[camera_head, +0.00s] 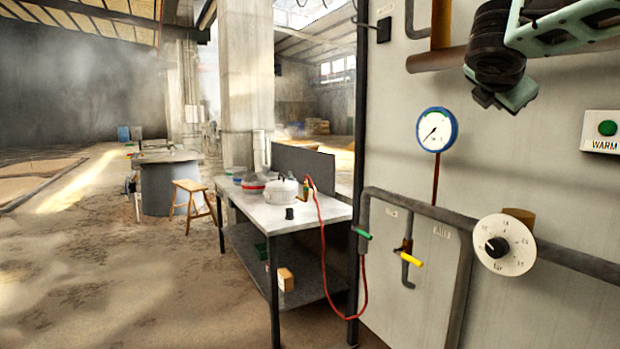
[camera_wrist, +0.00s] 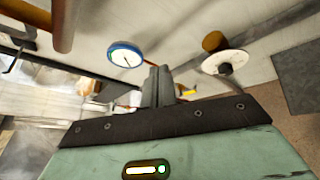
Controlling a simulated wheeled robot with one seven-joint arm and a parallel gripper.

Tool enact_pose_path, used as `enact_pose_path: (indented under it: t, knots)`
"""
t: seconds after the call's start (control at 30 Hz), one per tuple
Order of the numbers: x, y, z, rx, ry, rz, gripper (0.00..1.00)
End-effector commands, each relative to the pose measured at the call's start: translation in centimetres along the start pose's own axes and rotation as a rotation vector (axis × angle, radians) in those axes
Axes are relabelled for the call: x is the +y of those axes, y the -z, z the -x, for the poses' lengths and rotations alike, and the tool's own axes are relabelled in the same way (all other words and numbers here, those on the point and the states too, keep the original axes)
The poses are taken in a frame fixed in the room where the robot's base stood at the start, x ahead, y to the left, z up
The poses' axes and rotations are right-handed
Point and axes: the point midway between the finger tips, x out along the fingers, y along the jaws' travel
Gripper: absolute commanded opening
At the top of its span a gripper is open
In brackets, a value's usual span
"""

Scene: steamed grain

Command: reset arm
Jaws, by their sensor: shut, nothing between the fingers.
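My gripper (camera_wrist: 157,72) shows in the wrist view as two dark fingers pressed together, with nothing between them. It is apart from the wall panel, and the blue-rimmed gauge (camera_wrist: 125,57) shows to the left of the fingertips. The white dial (camera_wrist: 225,62) shows to their right. In the head view, part of my arm, black and mint green, hangs at the upper right in front of the panel. I cannot make out the fingertips there.
The panel carries the gauge (camera_head: 437,130), the dial (camera_head: 519,257), a yellow-handled valve (camera_head: 411,259), pipes and a WARM button (camera_head: 607,128). Open floor lies farther left.

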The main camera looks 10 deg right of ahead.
Motion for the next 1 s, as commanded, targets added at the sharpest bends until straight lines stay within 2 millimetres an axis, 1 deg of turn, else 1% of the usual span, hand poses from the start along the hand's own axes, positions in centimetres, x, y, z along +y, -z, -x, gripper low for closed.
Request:
enact_pose_path:
  t: [0.03, 0.07, 0.1, 0.17, 0.2, 0.27, 0.3, 0.37, 0.4, 0.47, 0.5, 0.57, 0.6, 0.63, 0.7, 0.8, 0.9, 1.0]
  knots:
    - [-0.9, 3.5, 0.7, 0.083, 0.022, -0.049, 0.0]
    - [-1.6, 5.6, 1.3, 0.133, 0.041, -0.084, 0.0]
    - [-2.5, 8.2, 2.1, 0.196, 0.069, -0.132, 0.0]
    - [-4.0, 12.1, 3.5, 0.287, 0.12, -0.2, 0.0]
    - [-5.2, 14.6, 4.6, 0.343, 0.161, -0.244, 0.0]
    - [-7.1, 18.1, 6.4, 0.42, 0.23, -0.311, 0.0]
    - [-8.4, 20.3, 7.8, 0.467, 0.282, -0.355, 0.0]
    - [-10.6, 23.5, 10.0, 0.529, 0.368, -0.419, 0.0]
    - [-12.2, 25.4, 11.5, 0.563, 0.431, -0.46, 0.0]
    - [-14.7, 28.0, 13.9, 0.605, 0.532, -0.523, 0.0]
    - [-16.6, 29.6, 15.6, 0.624, 0.605, -0.564, 0.0]
    - [-19.4, 31.6, 18.2, 0.641, 0.717, -0.623, 0.0]
    - [-21.3, 32.8, 19.9, 0.641, 0.794, -0.663, 0.0]
    - [-22.7, 33.5, 21.1, 0.637, 0.851, -0.692, 0.0]
    - [-25.8, 34.7, 23.6, 0.615, 0.971, -0.752, 0.0]
    - [-29.3, 35.7, 26.4, 0.564, 1.111, -0.824, 0.0]
    - [-31.6, 36.1, 28.0, 0.517, 1.199, -0.872, 0.0]
    - [-32.6, 36.2, 28.8, 0.492, 1.238, -0.896, 0.0]
